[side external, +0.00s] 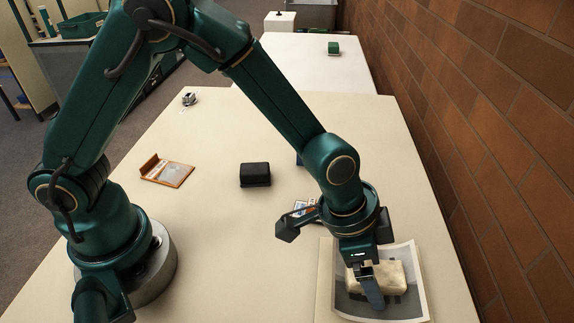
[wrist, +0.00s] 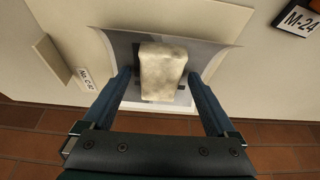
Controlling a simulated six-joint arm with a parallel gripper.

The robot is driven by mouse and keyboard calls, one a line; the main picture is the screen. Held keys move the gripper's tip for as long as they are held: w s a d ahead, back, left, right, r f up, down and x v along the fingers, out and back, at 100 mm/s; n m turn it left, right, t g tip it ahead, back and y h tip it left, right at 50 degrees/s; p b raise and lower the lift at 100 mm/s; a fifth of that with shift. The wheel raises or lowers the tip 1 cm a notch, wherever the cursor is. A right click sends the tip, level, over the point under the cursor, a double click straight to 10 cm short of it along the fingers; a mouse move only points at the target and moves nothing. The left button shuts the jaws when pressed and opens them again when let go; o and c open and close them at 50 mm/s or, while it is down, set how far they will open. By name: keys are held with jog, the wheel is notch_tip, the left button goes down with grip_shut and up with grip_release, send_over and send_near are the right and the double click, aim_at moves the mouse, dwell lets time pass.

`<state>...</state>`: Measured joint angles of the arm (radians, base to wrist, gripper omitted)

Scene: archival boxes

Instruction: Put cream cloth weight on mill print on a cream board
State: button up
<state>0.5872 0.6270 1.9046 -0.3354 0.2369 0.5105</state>
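The cream cloth weight (side external: 391,276) is a pale, lumpy block and rests on the mill print (side external: 412,303). The print is a grey picture with a white border and curling edges, lying on the cream board (side external: 325,268) at the front right of the table. In the wrist view the weight (wrist: 163,70) sits near the middle of the print (wrist: 120,47). My gripper (wrist: 160,74) is open, with one finger on each side of the weight and a visible gap at both sides. In the side view a finger hides part of the weight.
A black box (side external: 255,175) and an orange-framed holder (side external: 168,172) lie on the table to the left. A brick wall (side external: 500,150) runs along the right. In the wrist view an M-24 label (wrist: 299,18) and a small C-10 tag (wrist: 86,79) lie near the print.

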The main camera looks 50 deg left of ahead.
jog(key=shift+r, duration=0.1)
jog(key=shift+r, duration=0.25)
jog(key=v, duration=1.2)
jog(key=s+a+r+n+t+y, duration=0.1)
jog(key=s+a+n, duration=0.3)
jog(key=a, duration=0.5)
jog(key=s+a+r+n+t+y, duration=0.1)
jog(key=s+a+r+n+y, duration=0.1)
jog(key=s+a+n, duration=0.3)
jog(key=a, duration=0.4)
